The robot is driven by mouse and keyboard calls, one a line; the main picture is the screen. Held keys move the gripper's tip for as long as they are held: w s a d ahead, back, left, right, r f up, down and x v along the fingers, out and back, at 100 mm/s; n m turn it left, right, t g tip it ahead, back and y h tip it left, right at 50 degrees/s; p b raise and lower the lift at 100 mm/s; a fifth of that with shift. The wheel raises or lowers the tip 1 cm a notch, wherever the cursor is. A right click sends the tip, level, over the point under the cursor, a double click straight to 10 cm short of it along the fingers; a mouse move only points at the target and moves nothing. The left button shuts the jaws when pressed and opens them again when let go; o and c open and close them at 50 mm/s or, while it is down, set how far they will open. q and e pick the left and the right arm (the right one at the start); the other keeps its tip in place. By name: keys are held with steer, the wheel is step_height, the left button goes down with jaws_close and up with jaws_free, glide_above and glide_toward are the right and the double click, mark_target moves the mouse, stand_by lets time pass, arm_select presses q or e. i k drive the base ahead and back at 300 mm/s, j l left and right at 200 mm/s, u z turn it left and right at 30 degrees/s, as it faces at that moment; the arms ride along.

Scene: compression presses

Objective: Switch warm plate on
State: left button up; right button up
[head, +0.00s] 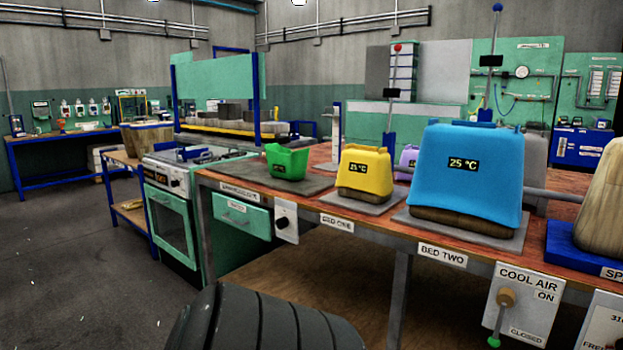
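A flat dark grey plate (310,184) lies at the left end of the workbench, with a green open tub (287,162) standing on it. A small label (240,192) is on the bench edge in front of the plate; its text is too small to read surely. Below the bench edge hangs a white panel (289,232) with a dark round knob (283,222). Which way the knob is turned cannot be told. Neither of my grippers is in view.
On the bench (320,204), a yellow cover (364,170) and a blue cover (466,175), reading 25 °C, stand right of the plate. A COOL AIR lever panel (525,300) hangs at front right. A green oven (178,230) stands left. Floor is open at far left.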

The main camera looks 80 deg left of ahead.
mark_target(282, 223)
steer(key=u, duration=2.85)
steer(key=i+j+z, duration=0.1)
steer(key=i+j, duration=0.15)
steer(key=j, duration=0.25)
steer(key=i+z, duration=0.05)
